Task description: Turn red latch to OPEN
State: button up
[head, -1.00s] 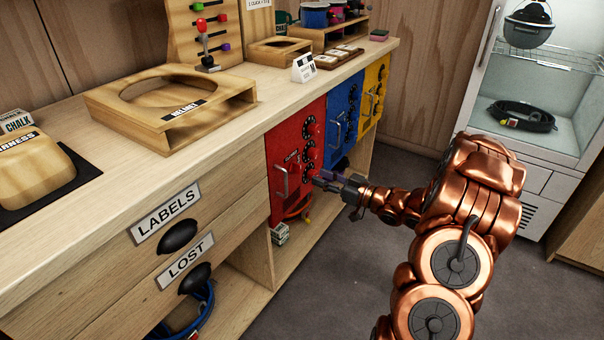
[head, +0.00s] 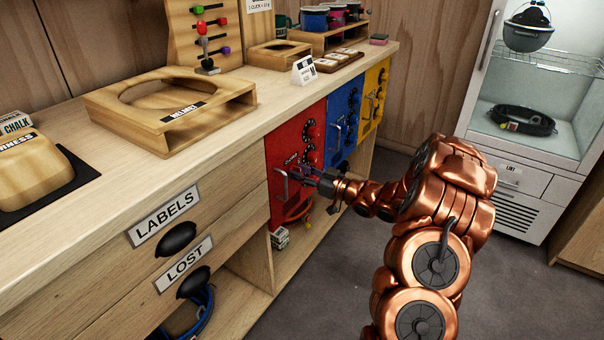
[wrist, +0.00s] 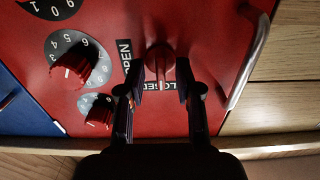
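The red latch (wrist: 160,62) is a small red knob with a narrow lever on the red cabinet door (head: 285,150). In the wrist view its lever points down at the CLOSED label (wrist: 158,86), and the OPEN label (wrist: 126,58) is to its left. My gripper (wrist: 157,84) is open, with one dark finger on each side of the lever. Gaps show between the fingers and the lever. In the head view my gripper (head: 302,172) is at the front of the red door and hides the latch.
Numbered red dials (wrist: 72,66) sit left of the latch in the wrist view. A metal door handle (wrist: 248,62) is to its right. Blue (head: 342,122) and yellow (head: 374,95) doors stand beyond the red one. The wooden counter (head: 60,250) is above the doors.

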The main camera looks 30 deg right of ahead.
grip_shut()
jog(key=shift+r+p, duration=0.2)
jog(key=shift+p, duration=0.55)
jog(key=m+p, duration=1.2)
jog(key=p, duration=0.4)
jog(key=shift+w+d+p, duration=0.1)
jog(key=shift+d+p, duration=0.05)
jog(key=shift+p, duration=0.2)
jog(key=m, duration=0.2)
jog(key=m+p, duration=0.1)
jog(key=m, duration=0.1)
jog(key=m+p, duration=0.1)
jog(key=shift+d+f+m, duration=0.1)
jog(key=shift+f+m, duration=0.15)
jog(key=shift+m, duration=0.15)
